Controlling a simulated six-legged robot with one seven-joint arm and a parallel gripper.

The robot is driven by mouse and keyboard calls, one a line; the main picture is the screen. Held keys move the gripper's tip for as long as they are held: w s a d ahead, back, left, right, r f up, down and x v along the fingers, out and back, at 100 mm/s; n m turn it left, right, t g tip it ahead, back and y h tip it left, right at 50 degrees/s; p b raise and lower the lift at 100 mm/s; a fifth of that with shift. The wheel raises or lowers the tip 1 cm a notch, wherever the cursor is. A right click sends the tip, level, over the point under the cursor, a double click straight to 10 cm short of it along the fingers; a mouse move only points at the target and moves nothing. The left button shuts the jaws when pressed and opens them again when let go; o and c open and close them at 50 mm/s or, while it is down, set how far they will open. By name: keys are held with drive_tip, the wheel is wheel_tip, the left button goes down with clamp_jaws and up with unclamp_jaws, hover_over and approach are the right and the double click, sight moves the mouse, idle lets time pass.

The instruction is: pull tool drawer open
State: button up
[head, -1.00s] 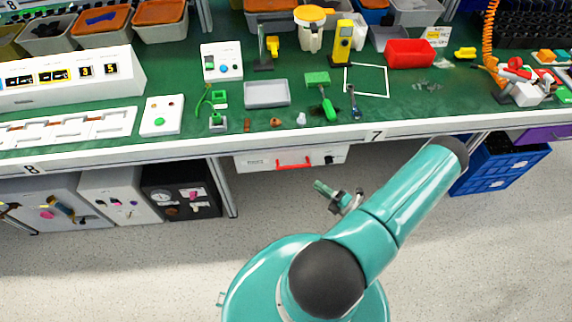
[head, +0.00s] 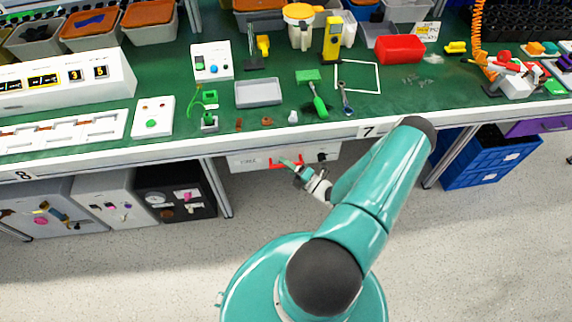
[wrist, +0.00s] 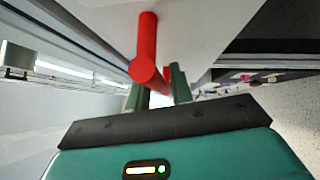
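The white tool drawer (head: 245,161) hangs under the front edge of the bench, below the number 7. Its red bar handle (head: 275,164) is partly hidden by my gripper (head: 286,164). In the wrist view the red handle (wrist: 147,45) fills the upper middle, in front of the pale drawer front. My gripper (wrist: 157,92) also shows there, with its two green fingers apart and the handle's lower end between or just beyond their tips. No firm contact can be made out. I see no clear gap between the drawer front and its housing.
The green bench top (head: 210,135) above holds tools and trays, and its white front edge overhangs the drawer. A black cabinet (head: 175,203) stands at lower left and blue crates (head: 490,160) at right. The floor before the drawer is clear.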

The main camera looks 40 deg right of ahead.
clamp_jaws()
drive_tip(key=shift+s, duration=0.1)
drive_tip(key=s+a, duration=0.6)
drive_tip(key=s, duration=0.3)
drive_tip(key=s+a, duration=0.6)
drive_tip(key=s, duration=0.3)
drive_tip(key=shift+s+a, duration=0.35)
drive_tip(key=shift+a, duration=0.05)
unclamp_jaws()
